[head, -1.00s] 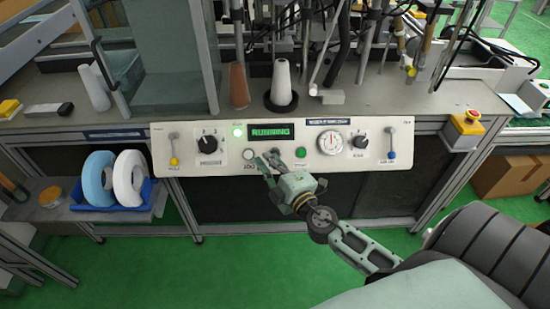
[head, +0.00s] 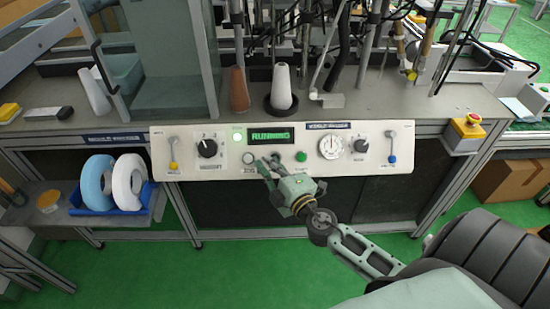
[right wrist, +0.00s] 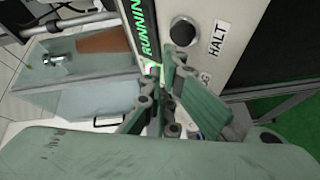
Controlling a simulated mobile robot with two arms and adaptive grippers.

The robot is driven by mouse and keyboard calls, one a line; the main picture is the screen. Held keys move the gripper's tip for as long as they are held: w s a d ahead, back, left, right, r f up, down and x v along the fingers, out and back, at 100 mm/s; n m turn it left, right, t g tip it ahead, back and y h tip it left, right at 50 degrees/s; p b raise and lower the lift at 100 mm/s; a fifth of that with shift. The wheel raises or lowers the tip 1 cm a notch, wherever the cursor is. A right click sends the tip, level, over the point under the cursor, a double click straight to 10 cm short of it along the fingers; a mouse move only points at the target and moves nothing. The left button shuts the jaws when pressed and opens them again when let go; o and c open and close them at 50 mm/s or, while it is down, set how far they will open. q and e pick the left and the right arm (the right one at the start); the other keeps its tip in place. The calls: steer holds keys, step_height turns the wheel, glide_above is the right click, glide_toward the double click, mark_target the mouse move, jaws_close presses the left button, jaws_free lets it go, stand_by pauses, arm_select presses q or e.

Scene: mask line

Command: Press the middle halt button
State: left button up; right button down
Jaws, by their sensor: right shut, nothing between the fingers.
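The white control panel (head: 226,168) faces me across the front of the machine. In the right wrist view the halt button (right wrist: 183,31) is a round dark button beside the label HALT, just beyond my fingers. In the head view the halt button's place is largely hidden by my fingers, between a pale button (head: 249,158) on the left and a green button (head: 301,156) on the right. My right gripper (head: 267,162) is shut and empty, close in front of the panel below the display. Its fingertips (right wrist: 171,60) appear beside the halt button, not on it. My left gripper is out of view.
The lit display (head: 271,137) reads RUNNING. Levers, knobs and a dial (head: 331,145) flank the buttons. A red emergency button on a yellow box (head: 467,126) stands at the right. Yarn cones (head: 281,86) stand behind the panel. Green floor lies open below.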

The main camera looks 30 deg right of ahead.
steer(key=shift+f, duration=0.15)
stand_by(0.5)
steer(key=shift+w+d+f+b, duration=0.15)
steer(key=shift+w+b, duration=0.15)
steer(key=shift+b, duration=0.1)
steer(key=shift+w+d+f+b, duration=0.2)
steer(key=shift+f+b, duration=0.1)
steer(key=shift+b, duration=0.05)
stand_by(0.6)
steer(key=shift+r, duration=0.1)
stand_by(0.3)
steer(key=shift+s+a+r+p, duration=0.35)
steer(key=shift+s+r+p, duration=0.1)
steer(key=shift+s+r, duration=0.05)
